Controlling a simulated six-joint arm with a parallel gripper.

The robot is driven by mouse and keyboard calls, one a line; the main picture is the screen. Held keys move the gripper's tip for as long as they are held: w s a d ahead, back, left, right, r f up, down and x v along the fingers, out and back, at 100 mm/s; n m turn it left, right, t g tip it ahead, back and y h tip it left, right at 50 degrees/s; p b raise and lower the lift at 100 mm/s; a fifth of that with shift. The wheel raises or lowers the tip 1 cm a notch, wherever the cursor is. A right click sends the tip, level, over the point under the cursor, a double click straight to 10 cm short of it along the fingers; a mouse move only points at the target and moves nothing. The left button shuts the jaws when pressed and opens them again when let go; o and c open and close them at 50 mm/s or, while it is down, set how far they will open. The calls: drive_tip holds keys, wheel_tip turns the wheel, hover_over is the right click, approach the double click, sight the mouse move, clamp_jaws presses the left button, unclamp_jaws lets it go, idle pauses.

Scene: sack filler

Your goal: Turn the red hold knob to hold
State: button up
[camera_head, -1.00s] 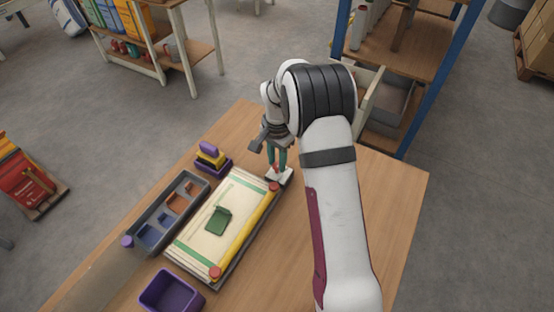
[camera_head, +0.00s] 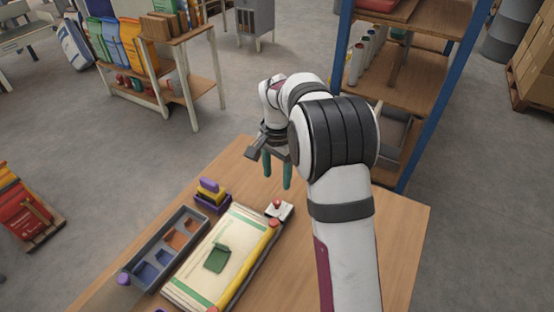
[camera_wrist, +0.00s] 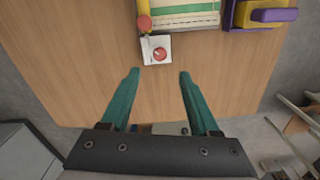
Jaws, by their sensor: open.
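The red hold knob (camera_head: 277,205) sits on a small white plate (camera_head: 286,212) at the far end of the board with the yellow bar. It also shows in the wrist view (camera_wrist: 159,54), just beyond my fingertips and centred between them. Its setting is too small to read. My gripper (camera_head: 277,182) is open and empty, its two teal fingers pointing down. It hangs above the knob, apart from it. In the wrist view, the gripper (camera_wrist: 159,74) has bare table between its fingers.
The yellow bar (camera_head: 247,262) has a red end cap (camera_head: 274,224) close to the knob. A green piece (camera_head: 216,259) lies on the cream sack board. A purple-and-yellow block (camera_head: 211,194) and a grey compartment tray (camera_head: 160,253) stand to the left. The table's right side is clear.

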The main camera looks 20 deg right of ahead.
wheel_tip(320, 180, up, 7)
drive_tip(key=shift+f, duration=0.15)
